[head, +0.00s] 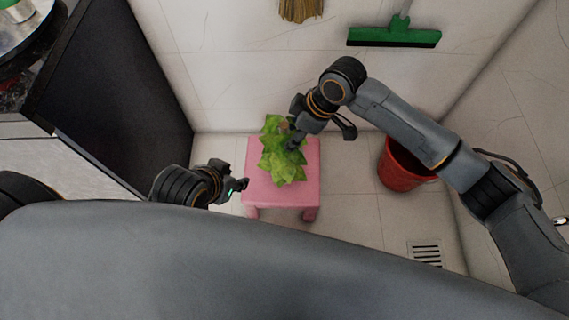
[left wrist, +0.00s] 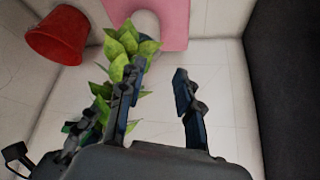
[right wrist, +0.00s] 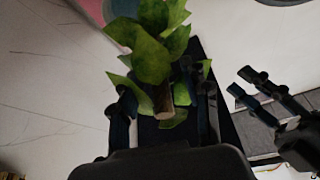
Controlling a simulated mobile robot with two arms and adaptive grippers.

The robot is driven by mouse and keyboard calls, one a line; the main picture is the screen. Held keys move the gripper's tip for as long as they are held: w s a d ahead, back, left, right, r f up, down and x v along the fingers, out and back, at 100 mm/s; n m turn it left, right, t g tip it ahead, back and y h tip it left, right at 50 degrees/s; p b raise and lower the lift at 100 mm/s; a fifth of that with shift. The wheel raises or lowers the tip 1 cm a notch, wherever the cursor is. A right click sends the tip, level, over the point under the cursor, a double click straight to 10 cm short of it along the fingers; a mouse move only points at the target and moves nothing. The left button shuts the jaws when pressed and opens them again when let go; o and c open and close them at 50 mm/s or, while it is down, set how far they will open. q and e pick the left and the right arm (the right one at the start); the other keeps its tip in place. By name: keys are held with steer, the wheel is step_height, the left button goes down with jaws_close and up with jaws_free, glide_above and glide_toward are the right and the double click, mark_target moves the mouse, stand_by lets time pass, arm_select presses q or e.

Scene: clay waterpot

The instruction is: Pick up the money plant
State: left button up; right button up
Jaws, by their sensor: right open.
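The money plant (head: 280,165) is a bunch of green leaves over the pink stool (head: 312,172); no pot shows. My right gripper (head: 294,142) is at the plant, its tips partly hidden among the leaves. In the right wrist view its open fingers stand on both sides of the leaves (right wrist: 150,58) and a short brown stem end (right wrist: 164,104); I cannot tell whether they touch. My left gripper (head: 242,185) is open and empty beside the stool's left edge. In the left wrist view, the plant's leaves (left wrist: 118,68) show behind its left finger.
A red bucket (head: 402,168) stands right of the stool. A dark cabinet side (head: 125,95) bounds the left. A green squeegee (head: 395,37) and a broom (head: 300,10) are at the back wall. A floor drain (head: 426,253) lies front right.

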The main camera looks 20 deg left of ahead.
mark_target(283, 140)
steer(key=b+x, duration=0.2)
steer(key=x, duration=0.3)
steer(key=shift+w+a+r, duration=0.1)
steer(key=shift+w, duration=0.1)
arm_select(q)
steer(key=w+d+r+t+h, duration=0.1)
steer(key=w+d+r+t, duration=0.2)
steer(key=w+r+t, duration=0.2)
steer(key=w, duration=0.3)
steer(key=shift+w+r+t, duration=0.3)
steer(key=shift+r, duration=0.1)
steer(key=shift+d, duration=0.1)
arm_select(e)
steer(key=shift+c, duration=0.2)
jaws_close()
steer(key=shift+a, duration=0.1)
